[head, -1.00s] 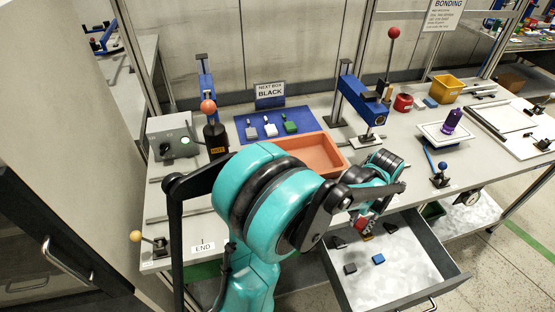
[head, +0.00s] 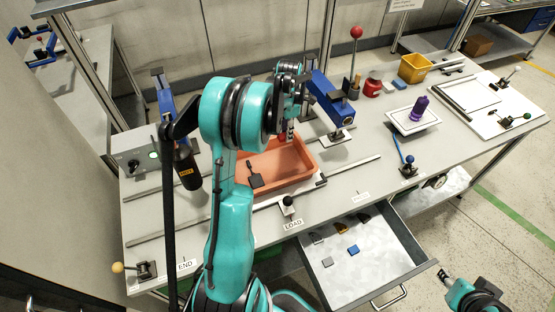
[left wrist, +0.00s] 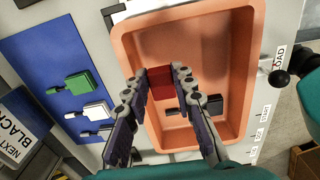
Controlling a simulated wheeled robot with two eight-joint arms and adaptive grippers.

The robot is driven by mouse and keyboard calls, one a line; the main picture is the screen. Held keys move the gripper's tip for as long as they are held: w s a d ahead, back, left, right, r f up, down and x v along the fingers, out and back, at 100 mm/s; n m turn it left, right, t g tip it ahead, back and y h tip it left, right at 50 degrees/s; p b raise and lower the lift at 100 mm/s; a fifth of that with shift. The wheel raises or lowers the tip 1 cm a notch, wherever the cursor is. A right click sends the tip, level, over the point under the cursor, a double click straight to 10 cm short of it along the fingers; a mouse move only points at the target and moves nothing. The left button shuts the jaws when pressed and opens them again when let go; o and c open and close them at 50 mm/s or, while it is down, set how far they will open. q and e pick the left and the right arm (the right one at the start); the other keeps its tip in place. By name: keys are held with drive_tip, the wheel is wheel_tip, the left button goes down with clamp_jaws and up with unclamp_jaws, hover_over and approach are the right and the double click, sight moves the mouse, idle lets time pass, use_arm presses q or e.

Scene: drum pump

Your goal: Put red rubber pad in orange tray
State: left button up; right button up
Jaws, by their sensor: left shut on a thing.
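My left gripper (left wrist: 158,86) is shut on the red rubber pad (left wrist: 160,82), which sits between its fingertips in the left wrist view. In the head view this gripper (head: 289,128) is above the back part of the orange tray (head: 302,178). The tray also shows in the left wrist view (left wrist: 215,35), with the pad over its open inside. The gap between pad and tray floor is hard to judge. A black handled piece (head: 255,180) lies in the tray. Part of my right arm's end (head: 478,300) shows at the lower right; its fingers are not clear.
An open drawer (head: 375,280) below the table holds a blue pad (head: 353,250) and several other small pieces. A blue mat (left wrist: 45,65) with green, white and grey handled pieces lies beside the tray. A blue press (head: 330,100) stands right of the tray.

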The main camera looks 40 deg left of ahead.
sight(286, 155)
use_arm(q)
wheel_tip(286, 155, down, 10)
drive_tip(key=shift+r+b, duration=0.25)
drive_tip(key=shift+b, duration=0.8)
drive_tip(key=shift+f, duration=0.1)
drive_tip(key=o, duration=0.6)
